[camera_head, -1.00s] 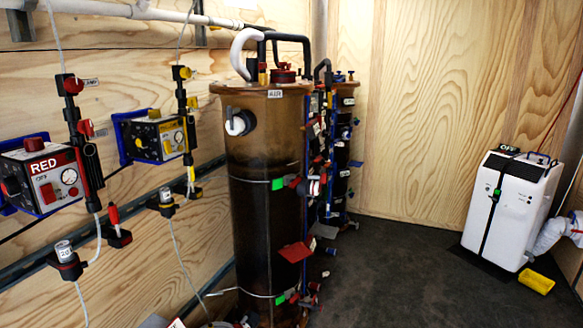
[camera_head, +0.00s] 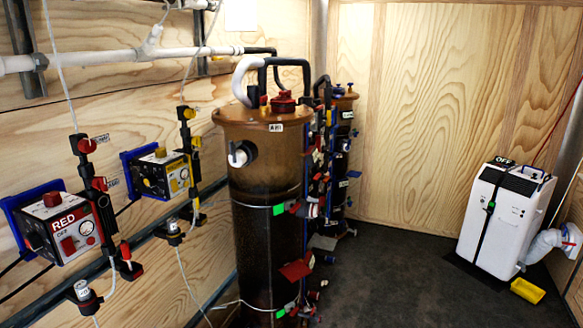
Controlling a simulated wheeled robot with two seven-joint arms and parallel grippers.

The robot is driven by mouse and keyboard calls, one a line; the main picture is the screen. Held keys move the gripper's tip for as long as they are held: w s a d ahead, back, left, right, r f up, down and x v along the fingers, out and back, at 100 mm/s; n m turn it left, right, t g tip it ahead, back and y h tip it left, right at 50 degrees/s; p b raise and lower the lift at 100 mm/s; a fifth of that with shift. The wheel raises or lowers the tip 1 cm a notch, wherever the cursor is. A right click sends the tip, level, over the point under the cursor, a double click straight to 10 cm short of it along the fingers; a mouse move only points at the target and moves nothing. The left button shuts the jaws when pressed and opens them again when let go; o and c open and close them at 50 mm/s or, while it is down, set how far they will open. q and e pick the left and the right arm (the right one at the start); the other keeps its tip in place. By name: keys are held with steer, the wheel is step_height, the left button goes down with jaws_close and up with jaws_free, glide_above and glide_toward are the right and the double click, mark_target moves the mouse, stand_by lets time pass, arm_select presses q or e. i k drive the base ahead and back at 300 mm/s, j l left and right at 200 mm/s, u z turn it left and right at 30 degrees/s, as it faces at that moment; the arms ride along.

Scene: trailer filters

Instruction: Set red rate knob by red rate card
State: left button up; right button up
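The red dosing box (camera_head: 68,228) is mounted on the left wall in a blue bracket. Its face carries the word RED, a small OFF mark, a red square part and a round white dial (camera_head: 87,228). A red knob (camera_head: 52,199) stands on its top, and a dark knob (camera_head: 36,242) shows on its left side. I cannot tell which of these is the rate knob, nor read its setting. I cannot make out a red rate card. Neither of my grippers is in view.
A yellow box (camera_head: 160,174) is mounted right of the red one. A brown tank (camera_head: 264,160) with valves stands in the middle, another behind it. A white unit (camera_head: 507,217) and a yellow tray (camera_head: 527,291) are at the right. Dark floor (camera_head: 400,265) between is clear.

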mark_target(52, 199)
steer(key=u, duration=1.25)
steer(key=i, duration=0.1)
